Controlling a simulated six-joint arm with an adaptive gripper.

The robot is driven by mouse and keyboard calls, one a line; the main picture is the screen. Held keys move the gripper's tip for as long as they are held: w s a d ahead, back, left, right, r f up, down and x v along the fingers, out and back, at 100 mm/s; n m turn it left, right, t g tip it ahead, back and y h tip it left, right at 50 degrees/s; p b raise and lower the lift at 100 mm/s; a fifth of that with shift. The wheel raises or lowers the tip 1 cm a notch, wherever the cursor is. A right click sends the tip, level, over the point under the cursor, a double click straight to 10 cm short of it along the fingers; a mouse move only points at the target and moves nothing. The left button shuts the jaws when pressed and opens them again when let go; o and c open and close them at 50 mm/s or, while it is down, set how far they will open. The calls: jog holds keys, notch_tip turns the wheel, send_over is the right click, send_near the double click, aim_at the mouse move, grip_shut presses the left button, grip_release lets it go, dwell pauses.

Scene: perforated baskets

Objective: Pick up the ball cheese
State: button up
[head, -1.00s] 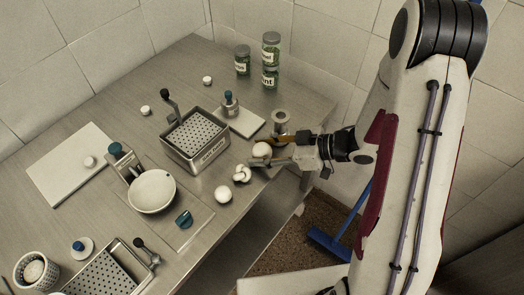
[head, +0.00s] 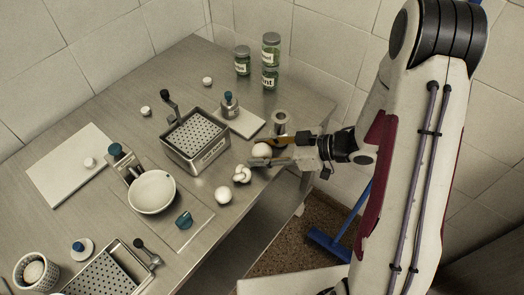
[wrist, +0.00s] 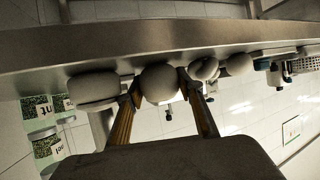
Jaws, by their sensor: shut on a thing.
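A round white ball cheese (head: 262,150) is at the right edge of the steel table. My gripper (head: 268,152) reaches in from the right, with one finger on each side of this ball. In the wrist view the ball (wrist: 160,84) sits between the two fingertips, which are shut on it. It appears to be at table height; I cannot tell whether it is clear of the surface. A knotted white cheese (head: 242,174) lies just beside the near finger. Another white ball (head: 224,195) lies a little further along the edge.
A perforated steel basket (head: 196,163) stands left of my gripper. A round tin (head: 280,116) stands close behind the far finger. Glass jars (head: 271,50) stand at the back. A white bowl (head: 152,191) and a white board (head: 68,170) are to the left.

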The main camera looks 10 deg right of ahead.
aim_at(262, 147)
jog(key=shift+r, duration=0.1)
jog(key=shift+r, duration=4.9)
jog(key=shift+r, duration=0.15)
